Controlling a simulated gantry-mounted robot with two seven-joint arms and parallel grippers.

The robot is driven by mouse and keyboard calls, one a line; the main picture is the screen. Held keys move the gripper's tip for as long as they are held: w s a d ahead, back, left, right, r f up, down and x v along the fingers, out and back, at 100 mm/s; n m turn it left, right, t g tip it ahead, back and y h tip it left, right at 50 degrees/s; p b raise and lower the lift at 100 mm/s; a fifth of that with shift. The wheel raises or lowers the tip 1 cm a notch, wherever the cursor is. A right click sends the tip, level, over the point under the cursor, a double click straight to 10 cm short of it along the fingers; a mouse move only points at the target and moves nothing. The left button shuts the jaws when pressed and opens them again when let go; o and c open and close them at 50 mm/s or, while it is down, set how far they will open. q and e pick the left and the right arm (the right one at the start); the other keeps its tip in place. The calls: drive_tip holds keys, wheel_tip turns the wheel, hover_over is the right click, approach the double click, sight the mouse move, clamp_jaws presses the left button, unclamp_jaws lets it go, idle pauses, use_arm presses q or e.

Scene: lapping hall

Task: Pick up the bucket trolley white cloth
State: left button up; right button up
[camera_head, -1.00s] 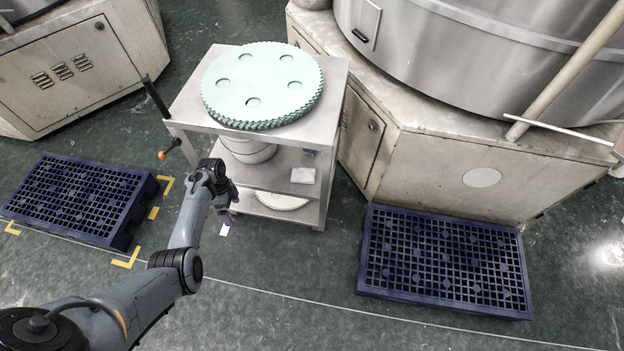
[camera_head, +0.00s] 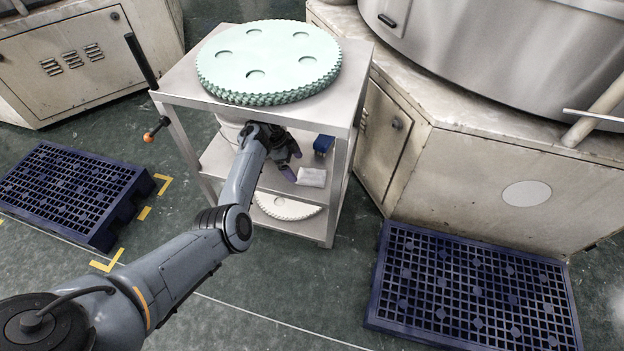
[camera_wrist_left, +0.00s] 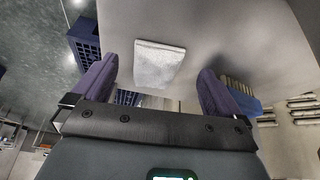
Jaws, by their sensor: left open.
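The white cloth (camera_head: 311,177) lies flat and folded on the middle shelf of the metal trolley (camera_head: 233,225), near its front right side. My left gripper (camera_head: 292,164) is over that shelf, just left of the cloth. In the left wrist view the cloth (camera_wrist_left: 158,64) shows ahead, between the two purple fingers of the open gripper (camera_wrist_left: 155,85), with nothing held. The white bucket (camera_head: 231,130) stands on the same shelf, partly hidden by my left arm and the trolley top. My right gripper is not in view.
A blue brush-like block (camera_head: 323,145) sits behind the cloth, close to a trolley post; it also shows in the wrist view (camera_wrist_left: 243,97). Green toothed discs (camera_head: 268,62) cover the trolley top above. A white toothed disc (camera_head: 286,207) lies on the bottom shelf. Blue pallets (camera_head: 475,290) flank the trolley.

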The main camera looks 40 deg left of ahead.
sight(324, 175)
use_arm(q)
drive_tip(key=d, duration=0.1)
drive_tip(key=w+d+b, duration=0.2)
drive_tip(key=d, duration=0.1)
drive_tip(key=shift+f, duration=0.25)
drive_tip(key=shift+w+d+r+b, duration=0.15)
drive_tip(key=shift+w+d+b, duration=0.15)
drive_tip(key=shift+w+d, duration=0.2)
drive_tip(key=d+b, duration=0.1)
drive_tip(key=w+d+f+b, duration=0.2)
drive_tip(key=shift+d+b, duration=0.3)
drive_tip(key=shift+d, duration=0.05)
drive_tip(key=shift+d+f, duration=0.15)
drive_tip(key=shift+f, duration=0.25)
drive_tip(key=c, duration=1.1)
drive_tip(key=shift+o, duration=0.2)
drive_tip(key=shift+r, duration=0.15)
